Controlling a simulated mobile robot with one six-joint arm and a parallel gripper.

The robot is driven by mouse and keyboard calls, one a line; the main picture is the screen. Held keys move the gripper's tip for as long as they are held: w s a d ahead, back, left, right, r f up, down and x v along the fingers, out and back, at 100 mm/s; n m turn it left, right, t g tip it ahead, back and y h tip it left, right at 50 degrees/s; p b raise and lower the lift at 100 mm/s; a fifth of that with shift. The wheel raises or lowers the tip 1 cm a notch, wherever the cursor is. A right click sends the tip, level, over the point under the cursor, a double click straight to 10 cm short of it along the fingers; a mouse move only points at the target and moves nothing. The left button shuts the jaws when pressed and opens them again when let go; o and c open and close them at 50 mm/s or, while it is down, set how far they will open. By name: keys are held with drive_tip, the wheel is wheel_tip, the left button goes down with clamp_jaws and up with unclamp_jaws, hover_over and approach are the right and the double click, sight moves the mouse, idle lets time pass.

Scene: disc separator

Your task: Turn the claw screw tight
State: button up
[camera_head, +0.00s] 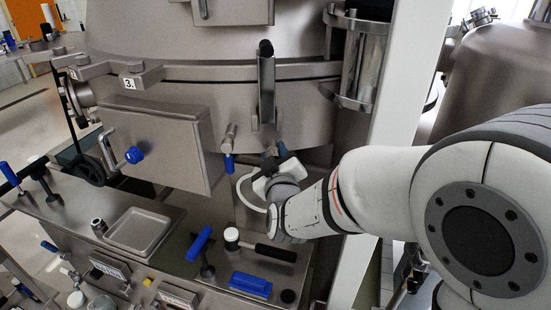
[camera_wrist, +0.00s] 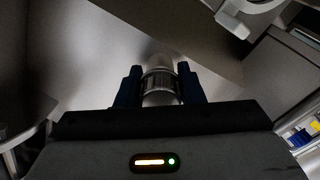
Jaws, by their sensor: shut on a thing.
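My gripper (camera_head: 274,153) is below the lower rim of the large steel separator (camera_head: 200,110), near its front. In the wrist view my gripper (camera_wrist: 159,78) has its two dark blue fingers shut on a short, ribbed metal cylinder, which I take to be the claw screw (camera_wrist: 160,88). One finger is on each side of it. Its rounded end points away from the wrist, toward a grey steel surface. In the head view the gripped part is hidden by my gripper and wrist.
A blue-tipped lever (camera_head: 229,160) hangs just left of my gripper. An upright handle (camera_head: 266,85) stands above it. A steel box door (camera_head: 160,140) is at the left. A hammer (camera_head: 262,248), a blue tool (camera_head: 200,243) and a tray (camera_head: 138,228) are on the bench below. A white post (camera_head: 395,90) rises at right.

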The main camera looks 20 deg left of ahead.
drive_tip(key=m+b, duration=0.1)
drive_tip(key=b, duration=0.1)
drive_tip(key=m+b, duration=0.2)
drive_tip(key=b, duration=0.1)
drive_tip(key=shift+f, duration=0.4)
drive_tip(key=m+b, duration=0.4)
drive_tip(key=b, duration=0.2)
drive_tip(key=shift+s+a+m, duration=0.1)
drive_tip(key=shift+m, duration=0.3)
drive_tip(key=m+b, duration=0.4)
drive_tip(key=shift+r+b, duration=0.15)
drive_tip(key=shift+b, duration=0.25)
drive_tip(key=m+b, duration=0.3)
drive_tip(key=m, duration=0.2)
drive_tip(key=shift+a+b, duration=0.1)
drive_tip(key=shift+b, duration=0.3)
drive_tip(key=m+b, duration=0.1)
drive_tip(key=m, duration=0.1)
drive_tip(key=m+b, duration=0.2)
drive_tip(key=shift+r+m, duration=0.2)
drive_tip(key=shift+m, duration=0.1)
drive_tip(key=m+b, duration=0.2)
drive_tip(key=m, duration=0.2)
drive_tip(key=m+b, duration=0.3)
drive_tip(key=m, duration=0.2)
drive_tip(key=shift+r+m, duration=0.15)
drive_tip(key=shift+m, duration=0.25)
drive_tip(key=shift+r+m+b, duration=0.15)
drive_tip(key=shift+m+b, duration=0.7)
drive_tip(key=shift+m, duration=1.15)
